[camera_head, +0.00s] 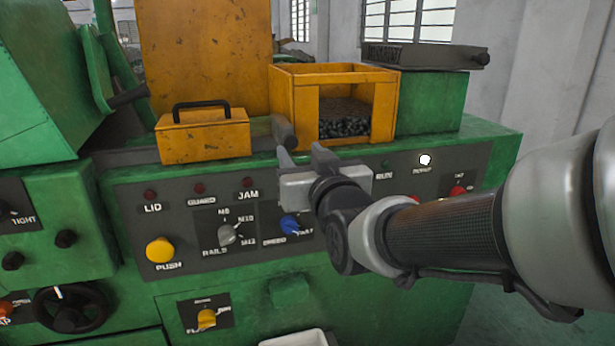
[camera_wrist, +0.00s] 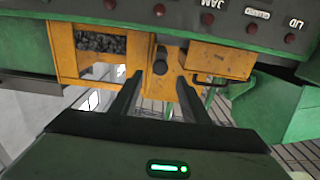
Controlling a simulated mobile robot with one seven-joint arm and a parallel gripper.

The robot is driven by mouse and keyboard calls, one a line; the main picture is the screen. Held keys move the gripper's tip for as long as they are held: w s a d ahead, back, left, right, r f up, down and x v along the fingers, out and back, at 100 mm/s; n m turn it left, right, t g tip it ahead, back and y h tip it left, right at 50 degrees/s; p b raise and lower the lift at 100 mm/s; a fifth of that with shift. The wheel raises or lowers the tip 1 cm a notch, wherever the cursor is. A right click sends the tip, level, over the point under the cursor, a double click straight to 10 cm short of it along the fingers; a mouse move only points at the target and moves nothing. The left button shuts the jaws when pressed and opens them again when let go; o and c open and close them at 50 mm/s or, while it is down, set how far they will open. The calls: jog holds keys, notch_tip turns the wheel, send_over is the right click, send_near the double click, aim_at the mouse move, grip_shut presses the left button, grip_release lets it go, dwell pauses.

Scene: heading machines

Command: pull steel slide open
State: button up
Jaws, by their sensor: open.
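My gripper (camera_head: 304,155) is open and empty in the head view, in front of the machine's top ledge. Its spread fingertips (camera_wrist: 159,80) show in the wrist view, which is upside down. A short dark grey bar (camera_head: 283,131) with a round end sticks out between the yellow bin and the yellow lidded box. In the wrist view its round end (camera_wrist: 160,67) lies between the fingertips; the remaining gap is unclear. A flat grey steel slab (camera_head: 420,55) with a dark knob (camera_head: 482,59) lies on the green block at back right. I cannot tell which one is the steel slide.
The yellow bin (camera_head: 387,103) holds dark metal pieces. The yellow box (camera_head: 203,136) with a black handle stands left of the bar. Below is the control panel (camera_head: 190,220) with knobs, lamps and a yellow push button (camera_head: 160,250). My arm covers its right part.

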jog(key=b+v, duration=0.6)
jog(key=v, duration=0.5)
jog(key=shift+s, duration=0.3)
jog(key=shift+d, duration=0.15)
jog(key=s+d+f+m+g+h, duration=0.25)
jog(key=s+d+f+g, duration=0.35)
jog(key=f, duration=0.4)
jog(key=s+d+f+m+g+h, duration=0.1)
jog(key=s+d+f+g+h, duration=0.2)
jog(key=s+d+f+g, duration=0.5)
jog(key=w+a+r+t+p, duration=0.1)
jog(key=r+p, duration=1)
jog(key=p, duration=0.1)
jog(key=w+a+r+t+p, duration=0.1)
jog(key=a+r+p, duration=0.1)
jog(key=r+p, duration=1)
jog(key=shift+p, duration=0.4)
jog(key=shift+r+y, duration=0.15)
jog(key=shift+y, duration=0.1)
